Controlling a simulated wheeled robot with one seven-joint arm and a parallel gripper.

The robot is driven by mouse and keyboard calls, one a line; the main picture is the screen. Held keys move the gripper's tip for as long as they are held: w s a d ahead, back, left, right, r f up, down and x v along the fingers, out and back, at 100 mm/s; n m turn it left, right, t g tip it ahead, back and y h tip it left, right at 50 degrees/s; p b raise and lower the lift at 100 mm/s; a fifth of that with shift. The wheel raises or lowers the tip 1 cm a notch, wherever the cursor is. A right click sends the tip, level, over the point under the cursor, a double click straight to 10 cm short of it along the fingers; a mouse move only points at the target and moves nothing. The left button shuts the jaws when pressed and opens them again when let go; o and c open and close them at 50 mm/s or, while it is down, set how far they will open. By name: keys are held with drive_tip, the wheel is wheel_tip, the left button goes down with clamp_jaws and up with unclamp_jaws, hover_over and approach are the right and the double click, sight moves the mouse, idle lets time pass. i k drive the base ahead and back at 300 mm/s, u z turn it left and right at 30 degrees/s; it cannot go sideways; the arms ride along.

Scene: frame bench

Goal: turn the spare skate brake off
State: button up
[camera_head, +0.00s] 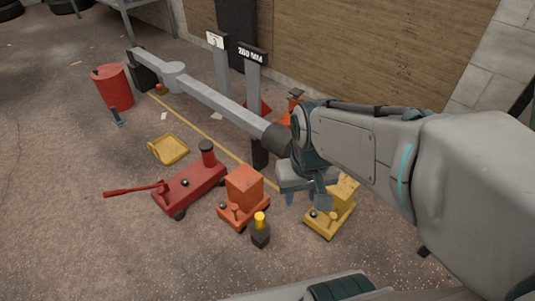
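Two low wheeled units that look like skates stand on the floor. One is orange (243,187) with a block on top and a small dark-knobbed lever at its front. The other is yellow (325,222), to its right, also with a small dark knob at its left front. I cannot tell which is the spare. My gripper (318,202) points down over the yellow skate's left side and back, hiding part of it. I cannot tell whether it touches the skate, and its finger opening is not clear. Brake positions are too small to read.
A small dark post with a yellow top (260,229) stands in front of the orange skate. A red floor jack (185,188) with a long handle lies left. A grey beam (215,98) crosses behind, near a sign reading 260 MM (252,54). A yellow tray (171,149) and red drum (113,88) stand farther left.

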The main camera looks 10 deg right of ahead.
sight(313, 213)
drive_tip(key=u, duration=1.2)
drive_tip(key=k, duration=1.05)
drive_tip(key=z, duration=1.15)
drive_tip(key=i, duration=0.5)
drive_tip(key=u, duration=0.05)
